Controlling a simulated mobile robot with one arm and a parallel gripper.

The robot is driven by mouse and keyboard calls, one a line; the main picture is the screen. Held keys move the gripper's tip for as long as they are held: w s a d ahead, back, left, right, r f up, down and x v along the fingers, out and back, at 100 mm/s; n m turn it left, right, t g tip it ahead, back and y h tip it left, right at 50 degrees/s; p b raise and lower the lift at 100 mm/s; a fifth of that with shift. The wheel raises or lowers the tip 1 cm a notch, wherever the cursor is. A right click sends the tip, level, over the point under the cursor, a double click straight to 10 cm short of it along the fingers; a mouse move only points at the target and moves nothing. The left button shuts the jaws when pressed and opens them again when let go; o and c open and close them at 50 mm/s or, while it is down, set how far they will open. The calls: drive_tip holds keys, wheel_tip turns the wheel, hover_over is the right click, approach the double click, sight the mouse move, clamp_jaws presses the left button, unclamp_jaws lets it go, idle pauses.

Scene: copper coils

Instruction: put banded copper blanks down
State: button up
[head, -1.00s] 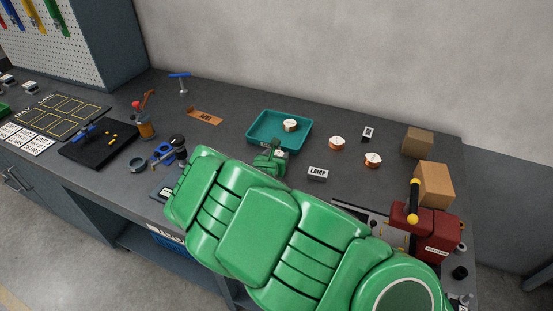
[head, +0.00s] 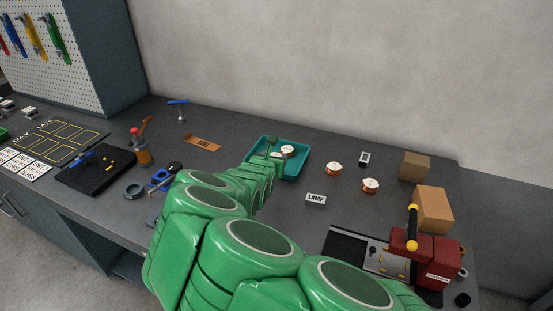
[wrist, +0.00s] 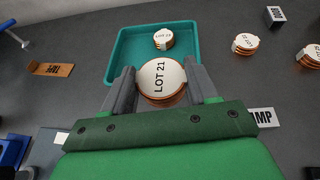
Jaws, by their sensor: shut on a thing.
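My gripper (wrist: 160,70) is shut on a banded stack of copper blanks (wrist: 161,84) with a round white top marked LOT 21. In the wrist view the held stack is at the near side of the teal tray (wrist: 128,52); I cannot tell its height above the tray. The tray also shows in the head view (head: 296,168), partly hidden by my arm. A similar stack (wrist: 163,40) sits inside the tray towards the back. Two more banded stacks stand on the bench right of the tray, one nearer (head: 334,169) and one farther right (head: 370,186).
A LAMP block (head: 316,200) stands right of my arm. A small dark block (head: 364,159) and cardboard boxes (head: 415,166) are farther right, with a red machine (head: 425,255). An orange strip (head: 203,143) lies left of the tray. The tray floor's left side looks clear.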

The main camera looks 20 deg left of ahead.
sight(274, 153)
wheel_tip(274, 153, up, 20)
drive_tip(key=shift+w, duration=0.2)
idle(0.7)
drive_tip(key=shift+w+a+n+y, duration=0.15)
drive_tip(key=shift+w+n+y, duration=0.1)
drive_tip(key=shift+n+y, duration=0.05)
drive_tip(key=shift+w+a+f+n+g+y, duration=0.2)
drive_tip(key=shift+w+a+n+y, duration=0.2)
drive_tip(key=shift+w+n+y, duration=0.3)
drive_tip(key=shift+w+a+f+n+g+y, duration=0.1)
drive_tip(key=shift+w+a+n+g+y, duration=0.1)
drive_tip(key=shift+w+a+n+y, duration=0.4)
drive_tip(key=shift+w+d+y, duration=0.15)
drive_tip(key=shift+w+y, duration=0.15)
drive_tip(key=shift+y, duration=0.1)
drive_tip(key=shift+w+a+n+g, duration=0.2)
drive_tip(key=shift+n+g, duration=0.1)
drive_tip(key=shift+n, duration=0.1)
drive_tip(key=shift+w+a+n+g+y, duration=0.2)
drive_tip(key=shift+n+g+y, duration=0.15)
drive_tip(key=shift+y, duration=0.25)
drive_tip(key=shift+w, duration=0.1)
